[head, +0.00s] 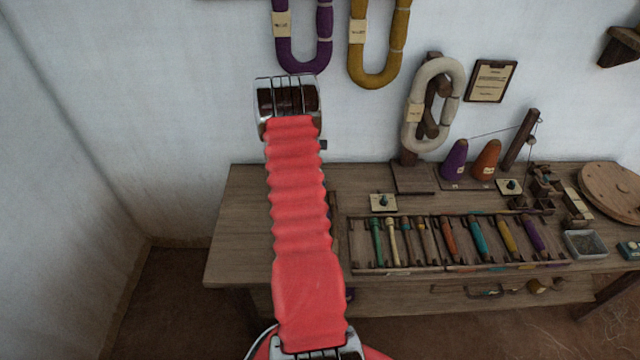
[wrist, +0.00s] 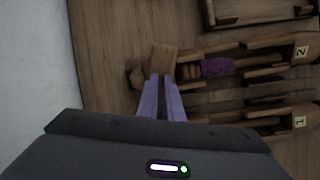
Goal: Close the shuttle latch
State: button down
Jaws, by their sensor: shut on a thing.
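In the wrist view, my gripper (wrist: 161,79) has two pale lavender fingers close together. They are shut on a small square wooden flap, which looks like the shuttle latch (wrist: 164,57). The latch stands tilted near the left end of the wooden shuttle marked 2 (wrist: 273,60), beside its open slot. Purple yarn (wrist: 217,67) lies wound inside that shuttle. Below it is a second shuttle marked 1 (wrist: 290,121), partly hidden by my gripper's body. In the head view my red-sleeved arm hides the gripper and the shuttles.
A wooden frame corner (wrist: 262,12) lies above the shuttles, and the white wall is close on the left. In the head view the workbench (head: 235,215) carries a rack (head: 455,268) of several coloured bobbins, cones (head: 454,160) and a wooden disc (head: 612,190). The bench's left end is bare.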

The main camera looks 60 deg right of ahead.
jog(key=m, duration=1.3)
jog(key=shift+a+f+m, duration=0.1)
jog(key=shift+m, duration=0.2)
dwell(0.3)
